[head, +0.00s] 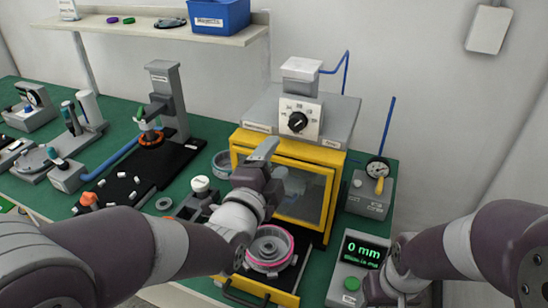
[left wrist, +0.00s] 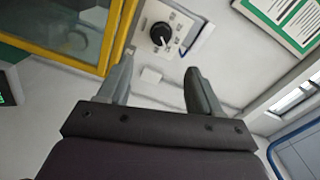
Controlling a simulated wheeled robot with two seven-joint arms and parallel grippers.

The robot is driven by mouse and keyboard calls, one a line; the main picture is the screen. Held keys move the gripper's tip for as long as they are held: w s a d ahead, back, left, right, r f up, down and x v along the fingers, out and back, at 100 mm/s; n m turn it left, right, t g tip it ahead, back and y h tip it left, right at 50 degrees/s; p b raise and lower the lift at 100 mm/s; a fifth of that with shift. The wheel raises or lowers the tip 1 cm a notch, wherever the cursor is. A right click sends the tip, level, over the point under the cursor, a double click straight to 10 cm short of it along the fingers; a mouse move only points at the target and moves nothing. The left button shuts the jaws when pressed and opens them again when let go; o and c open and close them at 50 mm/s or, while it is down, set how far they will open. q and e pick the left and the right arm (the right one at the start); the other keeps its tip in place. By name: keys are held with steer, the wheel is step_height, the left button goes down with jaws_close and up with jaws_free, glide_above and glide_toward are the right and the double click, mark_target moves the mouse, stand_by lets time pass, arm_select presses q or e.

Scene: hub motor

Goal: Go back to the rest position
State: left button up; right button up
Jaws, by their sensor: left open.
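My left gripper (head: 264,150) is raised in front of the yellow-framed oven (head: 330,192), its fingers pointing up and partly overlapping the oven's window. In the left wrist view my left gripper (left wrist: 157,82) has two grey fingers spread apart with nothing between them. The black dial (left wrist: 160,34) of the oven shows beyond the fingers there. My right arm comes in from the right in the head view, and its gripper cannot be seen. A metal hub with a pink ring (head: 270,248) sits low in front of the oven, below my left forearm.
The green bench (head: 120,112) holds a press (head: 165,95) and several fixtures at left. A pressure gauge unit (head: 371,190) and a display reading 0 mm (head: 362,255) stand right of the oven. A shelf (head: 150,30) carries a blue bin (head: 218,16).

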arm_select(q)
steer(key=s+a+f+n+g+y, duration=0.1)
steer(key=s+a+f+n+g, duration=0.15)
steer(key=f+n+g, duration=0.35)
steer(key=s+a+f+n+g+y, duration=0.1)
steer(key=s+f+n+g+y, duration=0.2)
steer(key=f, duration=0.5)
steer(key=s+a+f+n+g+p, duration=0.1)
steer(key=s+a+f+n+g, duration=0.1)
steer(key=s+a+n+g, duration=0.1)
steer(key=s+a+f+n+g+y+p, duration=0.1)
steer(key=s+a+f+n+g, duration=0.1)
steer(key=s+a+n+g, duration=0.2)
steer(key=s+a+n, duration=0.2)
steer(key=s+a, duration=0.2)
steer(key=shift+f+y, duration=0.25)
steer(key=shift+y, duration=0.05)
